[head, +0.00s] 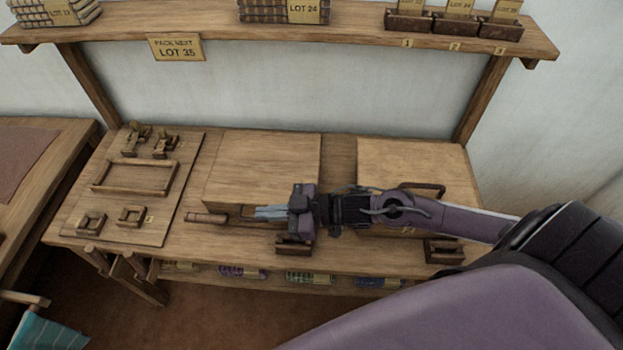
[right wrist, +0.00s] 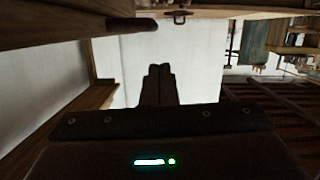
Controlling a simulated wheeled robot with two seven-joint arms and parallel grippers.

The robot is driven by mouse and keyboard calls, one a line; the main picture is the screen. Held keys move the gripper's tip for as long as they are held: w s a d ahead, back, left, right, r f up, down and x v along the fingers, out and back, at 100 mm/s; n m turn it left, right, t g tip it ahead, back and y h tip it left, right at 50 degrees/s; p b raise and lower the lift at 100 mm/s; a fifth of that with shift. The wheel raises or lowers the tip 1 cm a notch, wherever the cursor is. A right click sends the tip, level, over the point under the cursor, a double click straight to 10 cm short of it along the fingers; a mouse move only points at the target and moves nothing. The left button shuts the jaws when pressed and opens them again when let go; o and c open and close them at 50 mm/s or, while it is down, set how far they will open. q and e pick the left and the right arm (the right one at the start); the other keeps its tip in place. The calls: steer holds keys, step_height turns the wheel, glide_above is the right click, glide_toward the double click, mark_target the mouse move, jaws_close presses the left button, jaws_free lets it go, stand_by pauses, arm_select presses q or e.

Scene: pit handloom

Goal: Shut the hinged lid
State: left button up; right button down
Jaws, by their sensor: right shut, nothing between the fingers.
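Two flat wooden panels lie on the bench top: a left panel (head: 265,160) and a right panel (head: 410,160). Both look flat, and I cannot tell which is the hinged lid or see a hinge. A dark handle (head: 425,187) shows at the right panel's front, partly behind my right arm. My right gripper (head: 262,213) is shut and empty, pointing left at the left panel's front edge. A round wooden peg (head: 205,218) lies just left of its tips. In the right wrist view the shut fingers (right wrist: 158,85) show dark. My left gripper is not in view.
A board with small wooden frames (head: 135,175) fills the bench's left end. A shelf (head: 350,30) with stacked lots and card boxes runs above. Small dark holders (head: 443,252) sit at the front edge. Coloured bundles (head: 310,279) lie below.

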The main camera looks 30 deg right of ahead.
steer(key=v, duration=1)
steer(key=shift+r, duration=0.4)
steer(key=shift+s+a, duration=0.1)
